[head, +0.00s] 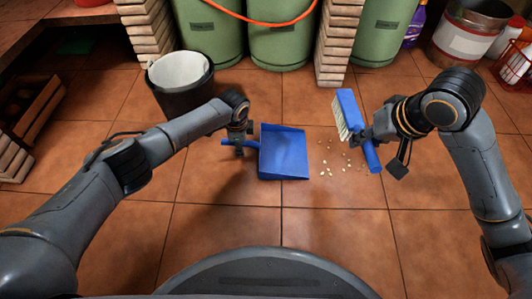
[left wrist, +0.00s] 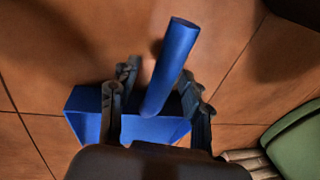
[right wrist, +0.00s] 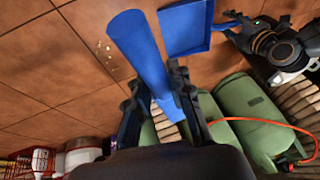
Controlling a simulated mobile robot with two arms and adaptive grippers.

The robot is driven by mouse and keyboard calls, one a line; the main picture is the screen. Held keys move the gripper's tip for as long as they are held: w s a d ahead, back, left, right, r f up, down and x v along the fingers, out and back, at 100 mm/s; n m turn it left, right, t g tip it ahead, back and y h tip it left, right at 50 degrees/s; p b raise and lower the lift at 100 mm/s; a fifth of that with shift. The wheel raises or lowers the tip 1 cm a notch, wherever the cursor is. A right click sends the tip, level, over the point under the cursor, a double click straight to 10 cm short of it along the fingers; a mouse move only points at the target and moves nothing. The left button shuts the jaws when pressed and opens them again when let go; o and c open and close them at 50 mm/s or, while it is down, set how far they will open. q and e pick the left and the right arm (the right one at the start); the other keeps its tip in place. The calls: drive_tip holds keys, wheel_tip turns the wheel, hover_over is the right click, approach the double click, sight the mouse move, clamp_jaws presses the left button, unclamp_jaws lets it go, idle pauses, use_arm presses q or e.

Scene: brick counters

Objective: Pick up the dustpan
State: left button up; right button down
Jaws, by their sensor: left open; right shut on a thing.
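The blue dustpan (head: 284,152) lies on the tiled floor, its handle pointing left. My left gripper (head: 238,143) is at that handle. In the left wrist view the open fingers (left wrist: 160,100) stand on either side of the dustpan's handle (left wrist: 172,62), with the pan (left wrist: 85,110) behind them. My right gripper (head: 372,133) is shut on the blue brush (head: 348,112), which has pale bristles and is held above the floor. The brush handle (right wrist: 140,50) shows large in the right wrist view, and the dustpan (right wrist: 186,28) lies beyond it.
Small pale crumbs (head: 335,165) are scattered on the floor right of the dustpan. A black bin (head: 184,95) with a white liner stands behind my left arm. Green cylinders (head: 280,45) and brick pillars (head: 338,45) line the back. The floor in front of the dustpan is clear.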

use_arm(q)
drive_tip(key=shift+r, duration=0.1)
use_arm(e)
drive_tip(key=shift+r, duration=0.1)
use_arm(q)
clamp_jaws()
